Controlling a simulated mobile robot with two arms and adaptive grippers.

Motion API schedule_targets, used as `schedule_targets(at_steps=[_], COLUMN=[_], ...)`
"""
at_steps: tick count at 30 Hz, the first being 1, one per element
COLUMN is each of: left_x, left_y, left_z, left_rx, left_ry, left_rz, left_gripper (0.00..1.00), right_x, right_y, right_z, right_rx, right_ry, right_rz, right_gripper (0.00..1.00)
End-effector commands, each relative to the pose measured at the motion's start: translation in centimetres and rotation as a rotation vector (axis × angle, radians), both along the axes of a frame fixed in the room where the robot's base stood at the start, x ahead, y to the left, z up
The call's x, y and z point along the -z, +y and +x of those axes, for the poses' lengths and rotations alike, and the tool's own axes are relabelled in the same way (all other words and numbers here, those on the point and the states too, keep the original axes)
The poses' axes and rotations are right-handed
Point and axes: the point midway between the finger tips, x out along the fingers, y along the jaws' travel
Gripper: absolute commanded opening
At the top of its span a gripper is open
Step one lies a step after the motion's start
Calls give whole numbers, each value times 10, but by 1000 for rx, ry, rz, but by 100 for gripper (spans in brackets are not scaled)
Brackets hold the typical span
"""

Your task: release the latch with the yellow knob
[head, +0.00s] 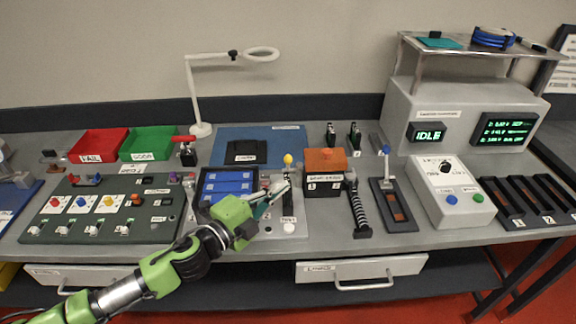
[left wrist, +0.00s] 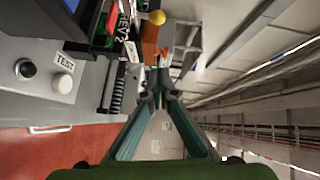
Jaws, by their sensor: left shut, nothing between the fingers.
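The yellow knob (head: 288,159) is a round ball standing up at the right side of the tray of blue cells (head: 228,182). The latch under the knob is mostly hidden by my left gripper. In the left wrist view the knob (left wrist: 157,17) shows at the top, beyond my fingertips. My left gripper (head: 284,184) is shut and empty, with its fingertips just below the knob in the head view; a gap shows between fingertips and knob in the left wrist view. The left gripper's fingers (left wrist: 160,82) meet at the tips there. My right gripper is out of view.
A white button (head: 289,227) sits in front of the latch. An orange-topped box (head: 325,161) with a black coiled cable (head: 358,209) stands close to the right. A green switch panel (head: 105,208) lies to the left. A drawer (head: 361,270) is below the table edge.

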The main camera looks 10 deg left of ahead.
Motion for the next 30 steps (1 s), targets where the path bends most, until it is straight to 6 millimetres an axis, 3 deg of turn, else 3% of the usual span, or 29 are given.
schedule_targets(at_steps=[9, 12, 19, 30], left_x=[-1, 3, 10, 11], left_y=[-32, -30, -9, -6], left_z=[60, 74, 90, 93], left_rx=[1, -4, -1, 0], left_ry=[-1, 0, 0, 0], left_rz=[-3, 1, 0, 0], left_gripper=[0, 0, 0, 0], right_x=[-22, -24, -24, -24], right_y=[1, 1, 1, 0], right_z=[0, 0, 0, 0], right_rx=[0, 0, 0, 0], right_ry=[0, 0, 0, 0], right_rz=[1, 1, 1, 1], right_gripper=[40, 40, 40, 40])
